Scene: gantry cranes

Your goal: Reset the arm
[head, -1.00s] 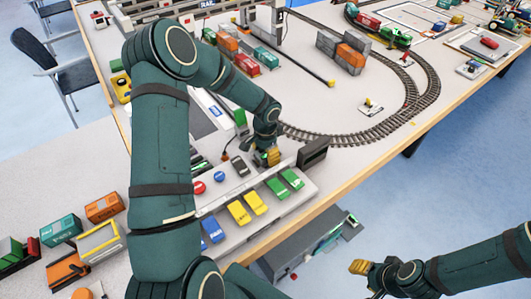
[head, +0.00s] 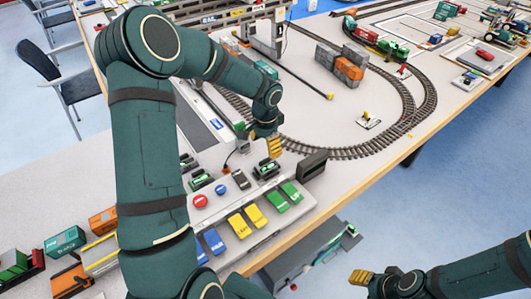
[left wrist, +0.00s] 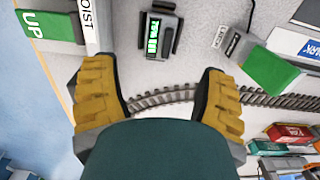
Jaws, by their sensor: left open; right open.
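My left gripper (head: 274,147) is in the air above the back of the control panel (head: 262,232), beside a dark box at the panel's right end. In the left wrist view its yellow fingers (left wrist: 156,72) are wide apart with nothing between them. A small black unit with a lit green display (head: 265,169) stands just below it; it also shows in the left wrist view (left wrist: 158,36). My right gripper (head: 362,277) is low at the right, beyond the table's front edge, over the floor. It appears empty.
The panel carries red and blue round buttons and green, yellow and blue keys. A railway loop (head: 425,100) surrounds stacked containers (head: 345,64). Toy containers (head: 64,243) stand at the left. Two chairs (head: 52,72) are at the back left. The floor at right is clear.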

